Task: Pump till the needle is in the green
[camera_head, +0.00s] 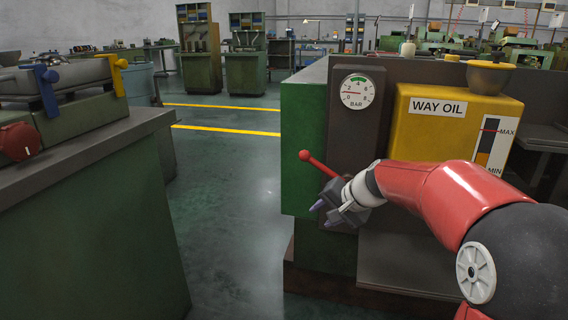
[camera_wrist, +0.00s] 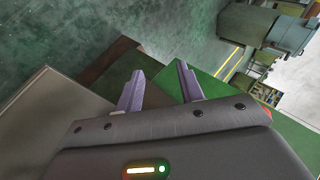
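The round BAR gauge (camera_head: 357,91) is on the dark panel of the green machine. Its red needle points left, near the 2, below the green band at the top of the dial. The red pump lever (camera_head: 318,164) slants up and left to a round red knob (camera_head: 304,155); its lower end is hidden behind my gripper. My gripper (camera_head: 325,213) is just below the lever, fingers pointing left and down. In the wrist view my gripper (camera_wrist: 160,72) has its two purple fingers apart, with nothing seen between them.
The yellow WAY OIL tank (camera_head: 437,124) with a MAX/MIN level window is right of the gauge. A green machine (camera_head: 95,215) with a grey top stands at the left. Open floor (camera_head: 235,215) lies between the two machines.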

